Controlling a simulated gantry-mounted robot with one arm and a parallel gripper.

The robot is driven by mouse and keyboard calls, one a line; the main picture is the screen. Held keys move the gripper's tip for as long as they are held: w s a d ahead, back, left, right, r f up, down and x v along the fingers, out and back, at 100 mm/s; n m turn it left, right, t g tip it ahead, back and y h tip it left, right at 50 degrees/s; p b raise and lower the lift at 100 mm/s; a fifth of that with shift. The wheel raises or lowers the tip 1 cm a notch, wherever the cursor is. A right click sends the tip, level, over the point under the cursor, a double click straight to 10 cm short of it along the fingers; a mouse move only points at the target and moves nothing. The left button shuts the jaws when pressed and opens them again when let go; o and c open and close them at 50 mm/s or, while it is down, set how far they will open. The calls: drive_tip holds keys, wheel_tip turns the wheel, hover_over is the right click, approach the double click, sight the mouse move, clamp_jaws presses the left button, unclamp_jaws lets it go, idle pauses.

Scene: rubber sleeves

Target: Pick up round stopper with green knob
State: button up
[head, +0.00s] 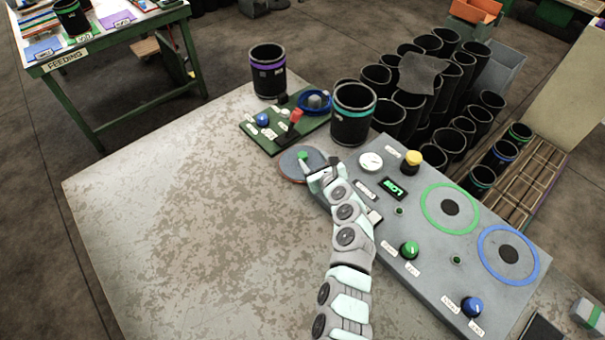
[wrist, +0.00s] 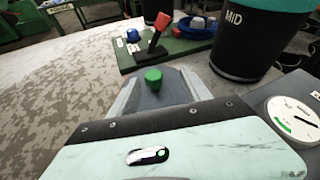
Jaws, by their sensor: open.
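The round stopper (head: 289,168) is a flat dark disc with a reddish rim, lying on the worn table left of the grey control panel. Its green knob (head: 302,156) stands up from it. In the wrist view the green knob (wrist: 153,79) shows between my two fingers, with the dark disc (wrist: 160,98) behind and below it. My gripper (head: 312,173) is at the stopper's right edge, open and empty. The fingers (wrist: 161,74) are spread on either side of the knob, with gaps visible. My gripper hides part of the disc.
The grey control panel (head: 450,262) with dials and knobs is close on the right. A black cup with a teal band (head: 353,127) stands behind. A green board (head: 262,138) with a red-tipped lever (head: 296,116) lies beyond. The table's left side is clear.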

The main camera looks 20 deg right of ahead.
sight(300, 153)
drive_tip(key=shift+w+a+f+m+y, duration=0.1)
drive_tip(key=shift+a+f+m+y, duration=0.15)
drive_tip(key=shift+a+m+y, duration=0.25)
drive_tip(key=shift+w+b, duration=0.3)
drive_tip(key=shift+b, duration=0.1)
drive_tip(key=b+x, duration=0.1)
drive_tip(key=x, duration=0.2)
drive_tip(key=shift+a+f+b, duration=0.1)
drive_tip(key=shift+f+b, duration=0.05)
drive_tip(key=shift+b, duration=0.25)
drive_tip(key=shift+b+x, duration=0.6)
drive_tip(key=shift+x, duration=0.25)
drive_tip(key=w+f+b, duration=0.3)
drive_tip(key=b, duration=0.2)
drive_tip(key=shift+w, duration=0.1)
drive_tip(key=shift+w+a+b, duration=0.1)
drive_tip(key=shift+w+b, duration=0.5)
drive_tip(key=shift+b, duration=0.2)
drive_tip(key=shift+c, duration=0.3)
drive_tip(key=shift+r, duration=0.1)
clamp_jaws()
